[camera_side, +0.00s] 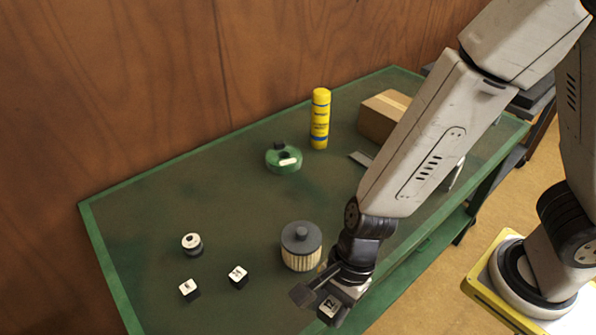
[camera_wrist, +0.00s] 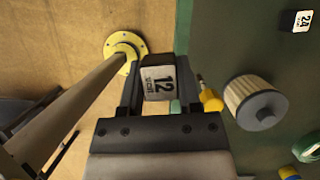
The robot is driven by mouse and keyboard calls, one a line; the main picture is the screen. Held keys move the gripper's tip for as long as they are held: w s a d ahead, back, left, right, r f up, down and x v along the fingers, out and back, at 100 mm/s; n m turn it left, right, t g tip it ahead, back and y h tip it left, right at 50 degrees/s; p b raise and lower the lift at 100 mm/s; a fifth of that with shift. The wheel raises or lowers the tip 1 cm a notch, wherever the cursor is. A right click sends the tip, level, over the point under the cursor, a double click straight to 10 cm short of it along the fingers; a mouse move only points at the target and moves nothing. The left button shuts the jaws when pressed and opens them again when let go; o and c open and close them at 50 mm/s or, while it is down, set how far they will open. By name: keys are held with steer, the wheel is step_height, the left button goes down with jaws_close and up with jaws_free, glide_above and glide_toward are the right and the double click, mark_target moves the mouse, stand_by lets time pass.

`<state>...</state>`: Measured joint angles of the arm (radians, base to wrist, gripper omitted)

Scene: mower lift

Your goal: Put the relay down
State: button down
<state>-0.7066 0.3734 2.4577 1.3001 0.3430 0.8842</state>
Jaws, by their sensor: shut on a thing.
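My gripper (camera_wrist: 157,82) is shut on a small black relay with a white face marked 12 (camera_wrist: 158,83). The relay also shows in the side view (camera_side: 328,308), at the front edge of the green-topped bench (camera_side: 137,240). In the wrist view the relay appears against the floor, just left of the bench's edge. It is held between the two fingers, with its white label facing the wrist camera. In the side view part of the gripper hides the relay's sides.
A pleated filter (camera_side: 302,247) stands near the gripper; a yellow-handled tool (camera_wrist: 211,100) lies beside it. Two more relays (camera_side: 238,277) (camera_side: 189,290) and a round spool (camera_side: 192,244) sit left. Behind are a green-bodied part (camera_side: 284,158), yellow can (camera_side: 320,118) and cardboard box (camera_side: 380,118). The bench's left half is mostly clear.

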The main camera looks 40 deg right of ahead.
steer(key=w+d+r+m+t+h, duration=0.1)
steer(key=w+d+r+m+t, duration=0.15)
steer(key=w+d+m, duration=1.1)
steer(key=w+d+r+m+t+h, duration=0.1)
steer(key=w+d+m, duration=0.1)
steer(key=d, duration=1.2)
steer(key=w+d+r+m+t+h, duration=0.1)
steer(key=d+m, duration=0.3)
steer(key=d, duration=1.1)
steer(key=shift+w+h, duration=0.55)
steer(key=shift+h, duration=0.15)
steer(key=shift+f+t, duration=0.15)
steer(key=shift+t, duration=0.1)
steer(key=shift+f, duration=1.9)
steer(key=shift+f, duration=0.1)
steer(key=shift+f, duration=1.9)
